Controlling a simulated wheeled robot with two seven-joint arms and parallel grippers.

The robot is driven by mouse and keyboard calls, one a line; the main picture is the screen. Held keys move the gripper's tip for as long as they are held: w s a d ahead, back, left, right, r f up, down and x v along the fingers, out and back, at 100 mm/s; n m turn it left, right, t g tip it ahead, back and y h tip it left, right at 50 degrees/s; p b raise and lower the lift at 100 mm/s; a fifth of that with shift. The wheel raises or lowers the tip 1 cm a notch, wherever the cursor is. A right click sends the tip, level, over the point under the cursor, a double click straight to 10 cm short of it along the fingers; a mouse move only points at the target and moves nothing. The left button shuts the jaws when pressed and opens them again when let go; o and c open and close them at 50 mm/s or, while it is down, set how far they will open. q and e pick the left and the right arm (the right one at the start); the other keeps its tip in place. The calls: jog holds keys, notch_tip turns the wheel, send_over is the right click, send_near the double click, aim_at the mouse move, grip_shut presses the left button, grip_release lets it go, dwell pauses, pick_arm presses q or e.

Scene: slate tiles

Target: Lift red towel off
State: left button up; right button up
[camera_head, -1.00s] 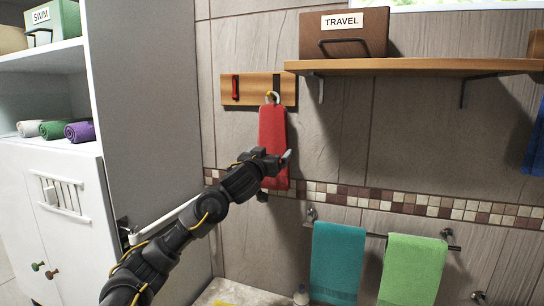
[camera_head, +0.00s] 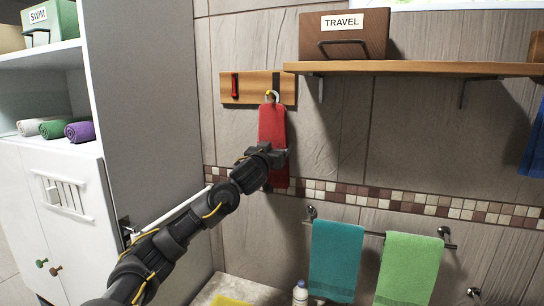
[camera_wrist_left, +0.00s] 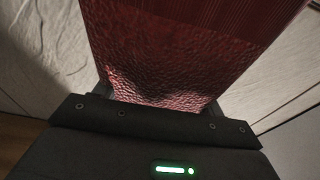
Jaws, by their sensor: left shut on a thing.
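The red towel (camera_head: 272,125) hangs from a hook (camera_head: 271,96) on the wooden wall board, its lower part partly hidden by my left gripper. My left gripper (camera_head: 279,157) is shut on the red towel at its lower half. In the left wrist view the red towel (camera_wrist_left: 170,60) fills the space between the fingers (camera_wrist_left: 160,100), with wall to both sides. The towel's top still meets the hook. My right gripper is not in view.
A wooden shelf (camera_head: 420,68) with a TRAVEL box (camera_head: 344,36) juts out at upper right. A rail below holds a teal towel (camera_head: 336,262) and a green towel (camera_head: 407,270). A white cabinet (camera_head: 50,210) with rolled towels stands left. A bottle (camera_head: 300,293) is below.

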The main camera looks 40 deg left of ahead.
pick_arm(q)
jog(key=shift+r, duration=0.1)
jog(key=shift+r+b, duration=0.5)
jog(key=r+p+v, duration=0.3)
jog(key=p+v, duration=0.1)
jog(key=v, duration=1.3)
jog(key=shift+s+d, duration=0.25)
jog(key=shift+s, duration=0.3)
